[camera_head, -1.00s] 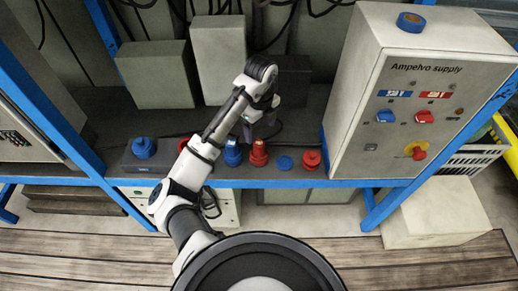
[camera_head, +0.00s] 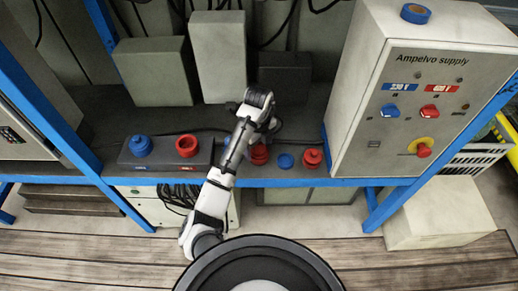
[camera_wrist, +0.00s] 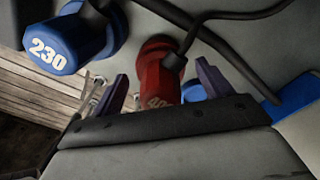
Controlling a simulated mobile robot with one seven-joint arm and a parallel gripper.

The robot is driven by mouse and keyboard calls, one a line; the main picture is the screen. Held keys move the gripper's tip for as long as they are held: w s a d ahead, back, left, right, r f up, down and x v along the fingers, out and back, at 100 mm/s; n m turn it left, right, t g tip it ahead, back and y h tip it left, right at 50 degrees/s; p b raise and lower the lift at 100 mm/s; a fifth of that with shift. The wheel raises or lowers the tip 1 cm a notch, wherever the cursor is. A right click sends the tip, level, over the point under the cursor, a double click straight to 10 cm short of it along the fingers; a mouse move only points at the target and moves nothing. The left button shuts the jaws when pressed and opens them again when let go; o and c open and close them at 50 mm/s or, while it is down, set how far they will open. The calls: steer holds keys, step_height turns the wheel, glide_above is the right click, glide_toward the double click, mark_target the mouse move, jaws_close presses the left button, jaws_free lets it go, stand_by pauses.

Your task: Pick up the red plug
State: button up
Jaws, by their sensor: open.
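The red plug (camera_head: 259,155) stands on the dark shelf, partly hidden by my arm in the head view. In the wrist view the red plug (camera_wrist: 158,78) has a cable at one end and a partly covered white number. My gripper (camera_wrist: 163,88) is open, with one purple-grey finger on each side of the plug and visible gaps between. In the head view the fingers are hidden behind my wrist.
A blue plug marked 230 (camera_wrist: 68,38) lies just left of the red plug. A blue round piece (camera_head: 285,161) and another red piece (camera_head: 312,158) sit to the right, near the Ampelvo supply cabinet (camera_head: 440,110). Blue (camera_head: 142,146) and red (camera_head: 187,146) sockets are left.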

steer(key=c, duration=1.1)
steer(key=shift+r, duration=0.1)
steer(key=shift+c, duration=0.2)
